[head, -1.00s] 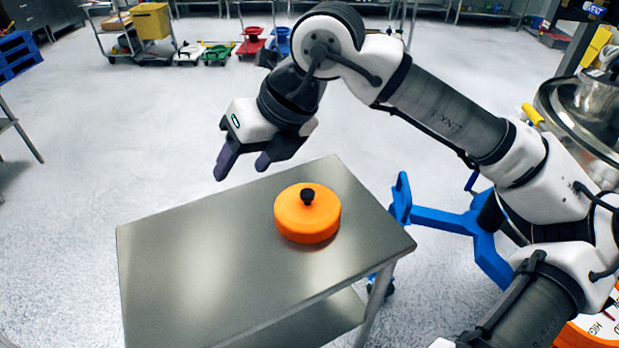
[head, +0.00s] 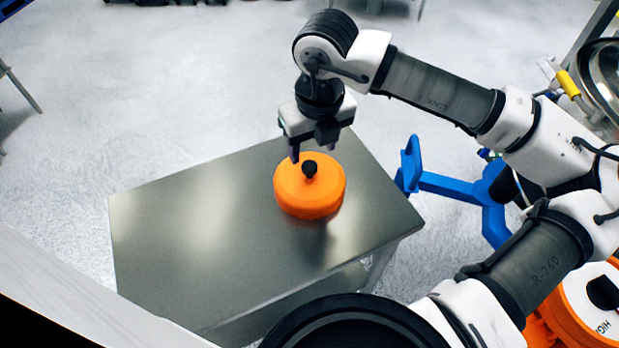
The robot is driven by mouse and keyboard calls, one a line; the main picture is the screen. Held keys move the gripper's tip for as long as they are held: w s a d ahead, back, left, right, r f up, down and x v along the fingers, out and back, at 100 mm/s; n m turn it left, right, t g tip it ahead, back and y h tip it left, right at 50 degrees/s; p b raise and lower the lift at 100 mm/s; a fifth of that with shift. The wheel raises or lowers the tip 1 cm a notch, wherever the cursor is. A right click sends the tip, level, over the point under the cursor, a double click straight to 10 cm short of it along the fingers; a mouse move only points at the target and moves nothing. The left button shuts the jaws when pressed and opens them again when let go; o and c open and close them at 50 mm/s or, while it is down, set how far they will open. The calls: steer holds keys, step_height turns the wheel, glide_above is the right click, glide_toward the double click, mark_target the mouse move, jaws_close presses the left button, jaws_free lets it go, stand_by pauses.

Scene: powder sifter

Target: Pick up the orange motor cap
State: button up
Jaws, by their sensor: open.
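The orange motor cap (head: 309,194) is a round, flat-topped disc with a black knob (head: 310,169) at its centre. It sits flat on the right part of the metal table (head: 190,250). My gripper (head: 313,152) points down and is open and empty, with its fingers just above and behind the knob in the head view. The fingertips overlap the cap's far edge in the picture; whether they touch anything I cannot tell.
A blue frame (head: 450,187) stands on the floor right of the table. A metal bowl (head: 603,75) is at the upper right. An orange and white machine (head: 590,310) is at the lower right. The table's left part is bare.

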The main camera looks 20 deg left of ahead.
mark_target(310, 165)
steer(key=shift+w+a+f+p, duration=0.15)
steer(key=shift+f+p, duration=0.2)
steer(key=shift+f, duration=0.55)
steer(key=shift+w+a+f+p, duration=0.15)
steer(key=shift+f+p, duration=0.25)
steer(key=shift+f, duration=0.5)
steer(key=shift+w+a+f+p, duration=0.15)
steer(key=shift+f+p, duration=0.2)
steer(key=shift+f, duration=0.55)
steer(key=shift+c, duration=0.3)
jaws_close()
